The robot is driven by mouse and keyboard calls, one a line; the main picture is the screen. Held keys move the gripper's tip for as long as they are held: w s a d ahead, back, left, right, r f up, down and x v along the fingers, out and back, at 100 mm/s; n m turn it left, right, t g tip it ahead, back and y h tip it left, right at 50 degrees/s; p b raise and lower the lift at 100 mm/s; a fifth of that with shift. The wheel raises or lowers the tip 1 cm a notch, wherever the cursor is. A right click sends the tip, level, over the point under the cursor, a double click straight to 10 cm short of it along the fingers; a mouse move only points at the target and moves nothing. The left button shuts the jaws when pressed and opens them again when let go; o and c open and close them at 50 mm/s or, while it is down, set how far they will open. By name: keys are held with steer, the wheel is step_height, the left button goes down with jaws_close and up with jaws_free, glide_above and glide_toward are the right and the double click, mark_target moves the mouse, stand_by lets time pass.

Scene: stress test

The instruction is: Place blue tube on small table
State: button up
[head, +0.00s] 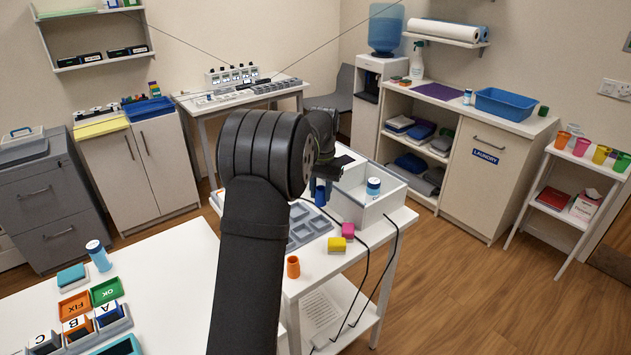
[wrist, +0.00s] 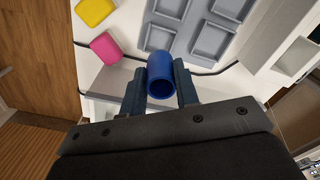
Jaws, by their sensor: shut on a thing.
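My gripper (wrist: 161,75) is shut on a blue tube (wrist: 166,68), with one dark finger on each side of it. The tube's open end faces the wrist camera. In the head view the blue tube (head: 320,194) shows partly below my gripper, over the white table (head: 322,264) in the middle, beside a grey compartment tray (head: 307,228). In the wrist view the tray (wrist: 196,47) lies beyond the tube. I cannot tell from the frames whether the tube touches anything below. My arm hides part of this table.
A white open box (head: 387,206) holds a blue-capped bottle. A yellow block (head: 337,244), a pink block (head: 348,230) and an orange tube (head: 293,267) stand near the table's front. Black cables hang over its edge. A white stand with colored cups (head: 590,160) is far right.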

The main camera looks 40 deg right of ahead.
steer(key=shift+f, duration=3.75)
steer(key=shift+f, duration=0.3)
steer(key=o, duration=1.1)
steer(key=shift+r, duration=0.1)
step_height(320, 180, up, 17)
steer(key=shift+s+r, duration=0.1)
step_height(320, 180, down, 17)
steer(key=shift+f, duration=0.15)
